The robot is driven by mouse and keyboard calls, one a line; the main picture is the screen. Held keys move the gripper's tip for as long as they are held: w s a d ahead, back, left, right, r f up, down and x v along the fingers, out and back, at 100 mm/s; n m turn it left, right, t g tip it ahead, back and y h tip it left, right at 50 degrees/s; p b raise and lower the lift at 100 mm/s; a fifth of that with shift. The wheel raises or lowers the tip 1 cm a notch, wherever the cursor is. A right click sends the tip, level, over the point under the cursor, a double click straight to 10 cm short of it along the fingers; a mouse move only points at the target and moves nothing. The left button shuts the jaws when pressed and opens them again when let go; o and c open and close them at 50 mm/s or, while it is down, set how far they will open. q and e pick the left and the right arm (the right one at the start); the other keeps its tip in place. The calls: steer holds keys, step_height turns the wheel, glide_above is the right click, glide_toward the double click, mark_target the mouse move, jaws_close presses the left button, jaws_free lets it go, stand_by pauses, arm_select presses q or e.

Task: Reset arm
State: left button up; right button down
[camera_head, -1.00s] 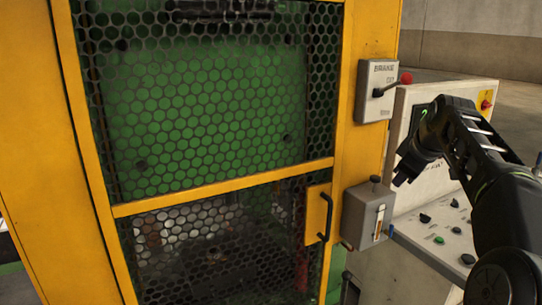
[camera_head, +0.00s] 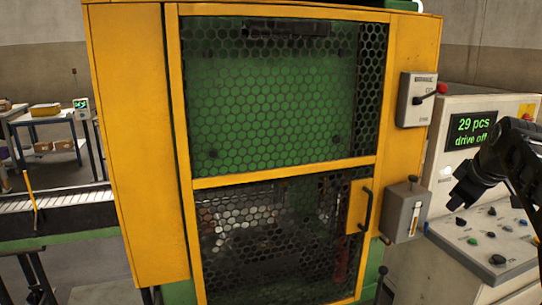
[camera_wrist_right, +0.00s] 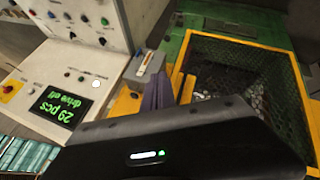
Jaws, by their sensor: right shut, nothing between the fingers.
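My right gripper (camera_head: 460,196) is at the right side of the head view, in front of the control console (camera_head: 487,232). It is shut and empty, apart from the console's buttons and from the machine. The yellow press cabinet (camera_head: 140,150) with its mesh door (camera_head: 270,184) fills the middle of the head view; the door is closed. In the right wrist view, a dark part of my own wrist covers the lower middle. My left gripper is in neither current view.
The console screen (camera_head: 472,131) reads "29 pcs drive off". A conveyor (camera_head: 70,212) and a table (camera_head: 45,120) stand at the left.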

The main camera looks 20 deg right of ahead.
steer(key=w+a+f+m+t, duration=0.1)
steer(key=w+a+f+m, duration=0.2)
steer(key=w+f, duration=0.35)
steer(key=w+a+f+m+t, duration=0.1)
steer(key=w+a+f+m, duration=0.15)
steer(key=w+f, duration=0.4)
steer(key=a+f+y, duration=0.1)
steer(key=a+f, duration=0.7)
steer(key=f, duration=0.3)
steer(key=a+f+y, duration=0.2)
steer(key=a+f, duration=0.6)
steer(key=f, duration=0.3)
steer(key=s+a+f+m+g+y, duration=0.1)
steer(key=s+a+f+g, duration=0.1)
steer(key=s+a+f, duration=0.55)
steer(key=s+a+f+m+g+y, duration=0.1)
steer(key=s+a+f, duration=0.4)
steer(key=a+f, duration=0.45)
steer(key=s+a+f+n+g+y, duration=0.1)
steer(key=s+a+f+g, duration=0.1)
steer(key=s+a, duration=0.4)
steer(key=s+a+f+n+g+y, duration=0.1)
steer(key=s+a+f+g, duration=0.2)
steer(key=s+a, duration=0.4)
steer(key=s+f, duration=0.1)
steer(key=s, duration=0.7)
steer(key=shift+a+f, duration=0.15)
steer(key=shift+f, duration=0.1)
